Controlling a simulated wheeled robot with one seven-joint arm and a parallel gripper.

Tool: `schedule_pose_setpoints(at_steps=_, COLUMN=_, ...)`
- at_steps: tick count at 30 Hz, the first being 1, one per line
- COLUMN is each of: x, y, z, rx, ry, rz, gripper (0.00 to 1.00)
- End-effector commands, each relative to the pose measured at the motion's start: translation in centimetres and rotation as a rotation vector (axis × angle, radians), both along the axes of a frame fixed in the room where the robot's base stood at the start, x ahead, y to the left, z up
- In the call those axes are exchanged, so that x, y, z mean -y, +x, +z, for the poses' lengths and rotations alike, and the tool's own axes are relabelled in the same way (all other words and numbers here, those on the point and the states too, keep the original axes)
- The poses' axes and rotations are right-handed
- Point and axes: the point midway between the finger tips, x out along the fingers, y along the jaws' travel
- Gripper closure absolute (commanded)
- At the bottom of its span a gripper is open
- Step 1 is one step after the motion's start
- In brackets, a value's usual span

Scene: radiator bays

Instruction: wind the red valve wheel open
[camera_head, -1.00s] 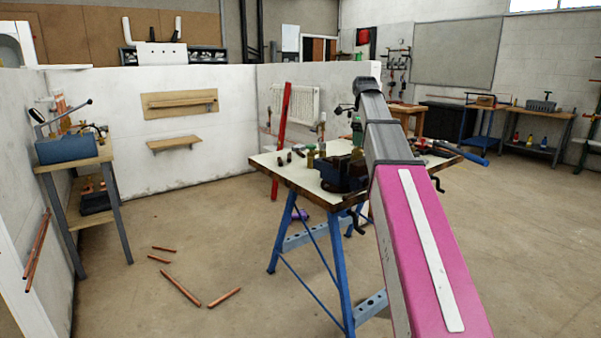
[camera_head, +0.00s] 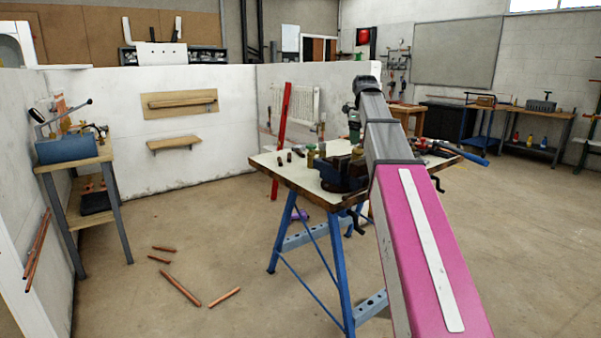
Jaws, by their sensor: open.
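I cannot make out the red valve wheel in the head view; it is hidden or too small to tell. A white radiator (camera_head: 305,104) hangs on the partition wall behind the workbench, partly behind a red upright post (camera_head: 283,130). My arm reaches forward from the lower right, and its dark far end is over the back of the workbench. My gripper (camera_head: 349,107) shows only as a small dark shape at the left of that end. It is open, with its fingers mostly hidden by my arm, and I see nothing held.
A workbench (camera_head: 268,160) with blue trestle legs, a vise (camera_head: 340,173) and small fittings stands in front of the radiator wall. Loose copper pipes (camera_head: 181,290) lie on the floor. A side table (camera_head: 75,168) stands at left. Floor at right is clear.

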Motion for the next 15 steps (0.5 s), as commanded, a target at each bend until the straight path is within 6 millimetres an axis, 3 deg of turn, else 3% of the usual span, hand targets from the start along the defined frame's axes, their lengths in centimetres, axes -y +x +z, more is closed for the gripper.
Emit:
schedule_pose_setpoints(at_steps=1, x=-0.01, y=-0.01, z=-0.01, rx=0.0, ry=0.0, rz=0.0, gripper=0.38)
schedule_pose_setpoints(at_steps=5, x=0.01, y=0.01, z=-0.01, rx=0.0, ry=0.0, rz=0.0, gripper=0.81)
schedule_pose_setpoints(at_steps=11, x=0.03, y=0.03, z=-0.01, rx=0.001, ry=-0.001, rz=0.005, gripper=0.81)
schedule_pose_setpoints(at_steps=15, x=0.05, y=0.03, z=-0.01, rx=0.0, ry=-0.002, rz=0.1, gripper=0.81)
